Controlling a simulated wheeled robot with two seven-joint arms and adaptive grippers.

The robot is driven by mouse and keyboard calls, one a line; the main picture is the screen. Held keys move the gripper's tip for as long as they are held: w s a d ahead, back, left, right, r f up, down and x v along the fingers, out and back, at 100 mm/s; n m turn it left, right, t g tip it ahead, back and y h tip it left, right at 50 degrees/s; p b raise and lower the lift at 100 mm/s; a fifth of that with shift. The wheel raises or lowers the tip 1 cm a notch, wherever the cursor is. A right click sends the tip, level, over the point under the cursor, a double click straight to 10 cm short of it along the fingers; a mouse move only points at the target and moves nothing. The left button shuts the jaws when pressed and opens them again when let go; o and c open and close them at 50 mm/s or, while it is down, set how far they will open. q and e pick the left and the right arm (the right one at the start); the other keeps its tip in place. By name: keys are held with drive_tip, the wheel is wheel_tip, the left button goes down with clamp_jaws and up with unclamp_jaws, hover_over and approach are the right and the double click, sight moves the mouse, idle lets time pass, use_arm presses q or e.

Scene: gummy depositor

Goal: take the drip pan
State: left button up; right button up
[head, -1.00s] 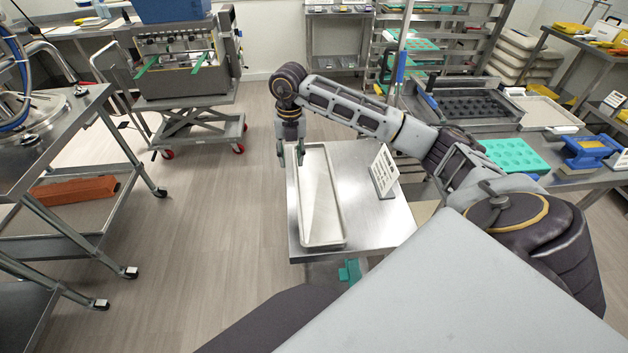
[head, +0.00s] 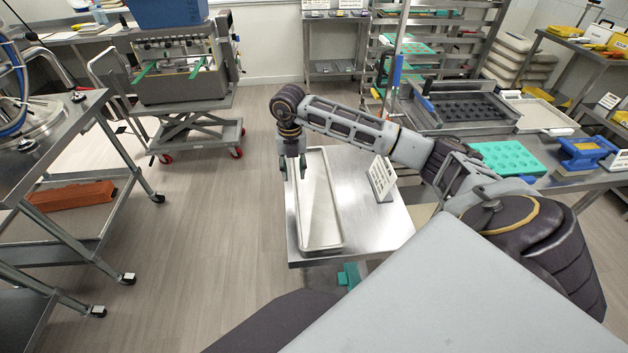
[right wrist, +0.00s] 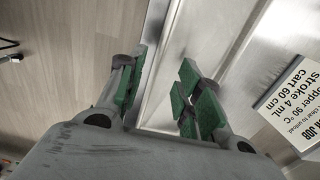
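The drip pan is most likely the long, shallow, pale tray (head: 322,236) lying flat on the small steel table, near its left edge. My right gripper (head: 293,172) points down at the pan's far left side. In the right wrist view my right gripper (right wrist: 163,85) is open, its green-padded fingers apart. The pan (right wrist: 182,40) shows there as a raised wall and pale floor running between and beyond the fingers. I cannot tell whether either finger touches it. My left gripper is not in view.
A white sign card (head: 382,178) stands on the small steel table (head: 375,222) right of the pan. A steel cart (head: 60,215) is on the left, with open floor (head: 210,230) between. A bench with a teal mould (head: 507,158) and blue device (head: 590,152) is at right.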

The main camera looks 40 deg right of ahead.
sight(295, 190)
wheel_tip(295, 190, down, 3)
drive_tip(key=shift+f, duration=0.4)
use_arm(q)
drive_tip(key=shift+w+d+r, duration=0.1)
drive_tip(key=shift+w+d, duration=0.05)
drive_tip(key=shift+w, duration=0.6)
